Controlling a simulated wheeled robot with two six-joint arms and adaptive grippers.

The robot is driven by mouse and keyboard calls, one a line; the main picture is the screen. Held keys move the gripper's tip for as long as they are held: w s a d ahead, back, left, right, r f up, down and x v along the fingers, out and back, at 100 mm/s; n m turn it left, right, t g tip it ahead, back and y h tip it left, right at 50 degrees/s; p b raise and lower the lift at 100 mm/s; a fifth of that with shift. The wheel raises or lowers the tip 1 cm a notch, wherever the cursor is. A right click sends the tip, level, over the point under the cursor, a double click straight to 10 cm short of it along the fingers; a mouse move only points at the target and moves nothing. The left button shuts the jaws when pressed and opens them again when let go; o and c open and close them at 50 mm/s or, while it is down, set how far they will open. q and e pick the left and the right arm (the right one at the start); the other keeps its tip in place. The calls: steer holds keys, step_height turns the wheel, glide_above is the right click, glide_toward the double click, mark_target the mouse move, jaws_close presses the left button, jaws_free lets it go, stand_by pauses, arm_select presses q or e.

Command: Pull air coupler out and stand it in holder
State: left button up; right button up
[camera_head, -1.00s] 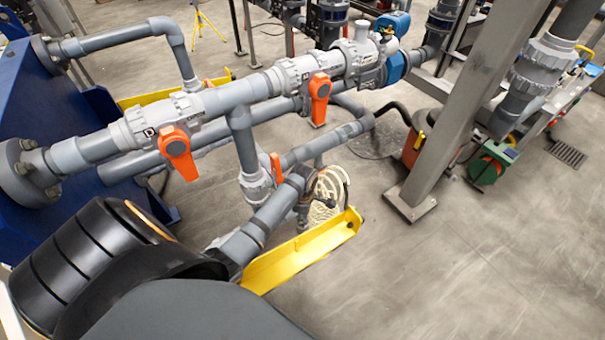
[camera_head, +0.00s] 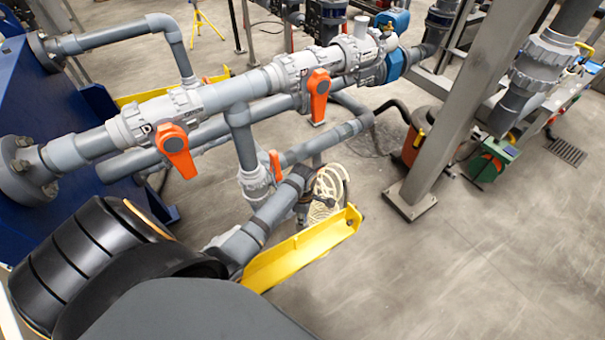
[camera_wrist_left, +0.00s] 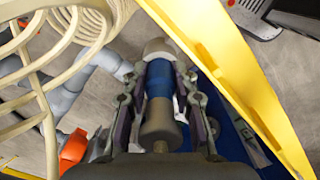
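The air coupler (camera_wrist_left: 160,80) shows in the left wrist view as a blue-banded cylinder with a pale far end and a brownish-grey near part. My left gripper (camera_wrist_left: 160,92) has one finger on each side of it, and the pads appear to press on the blue band. Cream coiled hose (camera_wrist_left: 50,60) hangs at the left of that view and also shows in the head view (camera_head: 328,187), below the pipes. My left gripper is not clearly visible in the head view. The holder cannot be made out for certain. My right gripper is in neither view.
A yellow beam (camera_head: 305,250) runs close by, and along the right of the left wrist view (camera_wrist_left: 235,75). Grey pipes (camera_head: 240,92) with orange valve handles (camera_head: 177,150) lie above. A steel post (camera_head: 440,140) stands right. The floor at lower right is clear.

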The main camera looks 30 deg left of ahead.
arm_select(q)
steer(key=o, duration=0.5)
steer(key=shift+c, duration=0.2)
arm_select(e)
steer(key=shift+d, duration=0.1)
arm_select(q)
steer(key=shift+r, duration=0.15)
step_height(320, 180, up, 12)
steer(key=shift+f, duration=0.15)
